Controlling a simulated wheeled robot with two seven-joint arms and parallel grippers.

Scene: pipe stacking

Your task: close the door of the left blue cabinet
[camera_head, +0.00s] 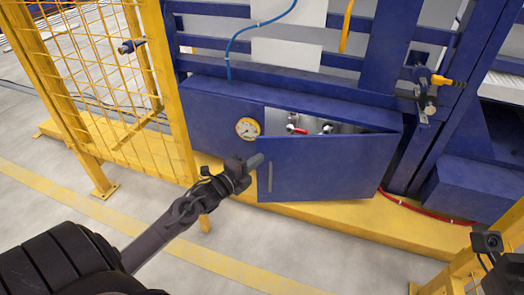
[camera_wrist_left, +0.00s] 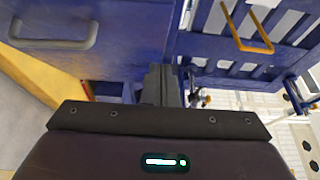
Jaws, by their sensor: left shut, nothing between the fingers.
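The blue cabinet (camera_head: 205,112) stands low behind the yellow ledge. Its blue door (camera_head: 335,168) is partly open, its free left edge swung out toward me, with a gap along the top that shows the inside. The door's bar handle (camera_head: 270,177) is near that left edge. A handle on a blue panel also shows at the upper left of the left wrist view (camera_wrist_left: 52,44). My left gripper (camera_head: 255,162) is shut and empty by the door's free edge; I cannot tell whether it touches. Its dark fingers show in the left wrist view (camera_wrist_left: 163,85). My right gripper's fingers are out of sight.
A round gauge (camera_head: 247,128) is on the cabinet front. A red-handled valve (camera_head: 297,129) shows inside. A yellow mesh fence (camera_head: 95,70) stands at the left. A blue post (camera_head: 388,45) and clamp hardware (camera_head: 428,90) stand at the right. The floor in front is clear.

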